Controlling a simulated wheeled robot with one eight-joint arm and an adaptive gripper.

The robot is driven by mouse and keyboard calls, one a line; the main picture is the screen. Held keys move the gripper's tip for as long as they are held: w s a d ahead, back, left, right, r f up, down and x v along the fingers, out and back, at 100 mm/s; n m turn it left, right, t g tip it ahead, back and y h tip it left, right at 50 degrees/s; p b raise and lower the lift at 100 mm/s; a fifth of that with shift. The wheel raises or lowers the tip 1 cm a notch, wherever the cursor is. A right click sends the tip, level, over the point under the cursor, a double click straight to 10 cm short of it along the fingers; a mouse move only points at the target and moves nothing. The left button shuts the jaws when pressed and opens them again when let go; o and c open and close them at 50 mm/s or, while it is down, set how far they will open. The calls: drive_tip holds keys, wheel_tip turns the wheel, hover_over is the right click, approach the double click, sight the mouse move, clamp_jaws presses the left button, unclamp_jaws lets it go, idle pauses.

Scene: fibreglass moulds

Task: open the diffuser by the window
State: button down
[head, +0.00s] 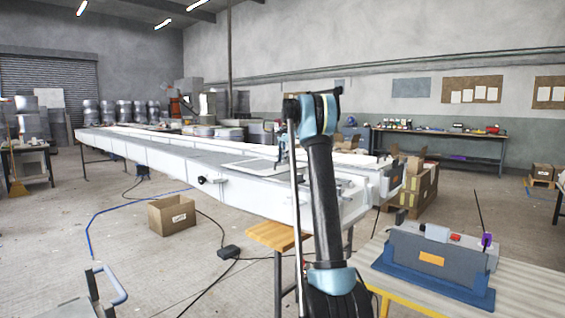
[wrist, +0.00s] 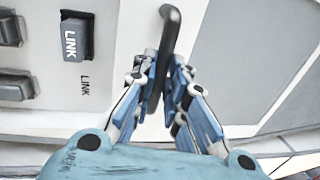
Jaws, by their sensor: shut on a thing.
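In the wrist view my gripper (wrist: 164,80) is shut on a dark curved handle (wrist: 172,22), whose upper end sticks out beyond the fingers. The handle stands in front of a white surface with a grey panel (wrist: 235,60) to its right. I cannot tell for certain that this is the diffuser. In the head view my arm reaches over a long white bench-like body (head: 160,158), near a white-framed grey panel (head: 252,166) on top. There my gripper is largely hidden behind my arm. No window shows clearly.
A switch marked LINK (wrist: 75,38) and other dark switches are left of the handle. A cardboard box (head: 172,215) and cables lie on the floor. A grey and blue machine (head: 435,262) stands on a table at the right. Open floor lies at the left.

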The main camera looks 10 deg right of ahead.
drive_tip(key=shift+a, duration=0.1)
drive_tip(key=c, duration=1.6)
unclamp_jaws()
wheel_tip(320, 180, up, 12)
drive_tip(key=s+d, duration=0.1)
drive_tip(key=shift+s+d+f, duration=0.15)
drive_tip(key=shift+s+d, duration=0.2)
